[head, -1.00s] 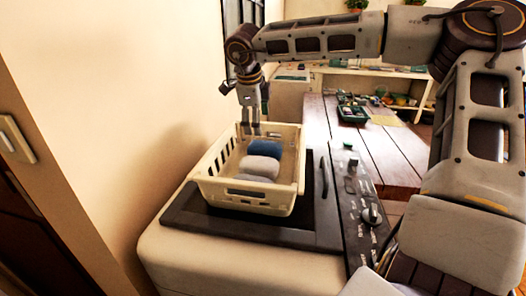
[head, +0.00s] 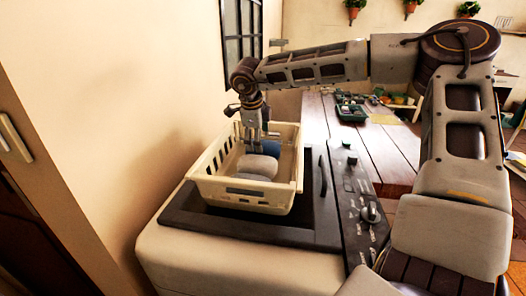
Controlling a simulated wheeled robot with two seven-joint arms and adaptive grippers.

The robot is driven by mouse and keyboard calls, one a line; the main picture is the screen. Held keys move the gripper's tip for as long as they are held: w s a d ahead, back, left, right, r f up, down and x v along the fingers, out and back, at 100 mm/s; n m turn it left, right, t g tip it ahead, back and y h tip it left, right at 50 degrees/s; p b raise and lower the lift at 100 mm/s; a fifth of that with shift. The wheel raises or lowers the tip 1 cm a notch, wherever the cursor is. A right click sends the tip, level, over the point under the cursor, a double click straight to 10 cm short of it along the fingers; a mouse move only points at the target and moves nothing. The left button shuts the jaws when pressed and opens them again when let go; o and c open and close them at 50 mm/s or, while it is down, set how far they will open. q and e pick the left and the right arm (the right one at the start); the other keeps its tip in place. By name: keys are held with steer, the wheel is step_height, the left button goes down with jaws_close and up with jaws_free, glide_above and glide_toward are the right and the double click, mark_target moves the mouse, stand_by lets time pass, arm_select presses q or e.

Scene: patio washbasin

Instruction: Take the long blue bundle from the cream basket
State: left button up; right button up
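The cream basket (head: 222,190) stands on the dark top of a white appliance. The blue bundle (head: 271,148) lies in its far part, partly hidden behind my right gripper. A pale grey bundle (head: 258,166) lies nearer, with another light bundle (head: 243,185) in front of it. My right gripper (head: 254,150) points down inside the basket, at the left part of the blue bundle. Its two fingers look apart; whether they touch the bundle is hard to tell. My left gripper is out of view.
A control panel with knobs (head: 369,212) lies right of the basket. A wooden table (head: 345,140) behind carries a green tray (head: 351,112). The cream wall (head: 130,130) is close on the left. The basket walls surround the gripper.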

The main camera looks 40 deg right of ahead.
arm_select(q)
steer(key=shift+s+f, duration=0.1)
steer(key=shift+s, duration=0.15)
arm_select(e)
steer(key=shift+f, duration=0.1)
steer(key=shift+d+f, duration=0.1)
steer(key=shift+f, duration=0.05)
steer(key=shift+x, duration=1.8)
steer(key=shift+w+d+f, duration=0.2)
steer(key=shift+w+f, duration=0.05)
steer(key=shift+f, duration=0.25)
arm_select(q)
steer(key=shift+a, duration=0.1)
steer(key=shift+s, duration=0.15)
arm_select(e)
steer(key=c, duration=0.8)
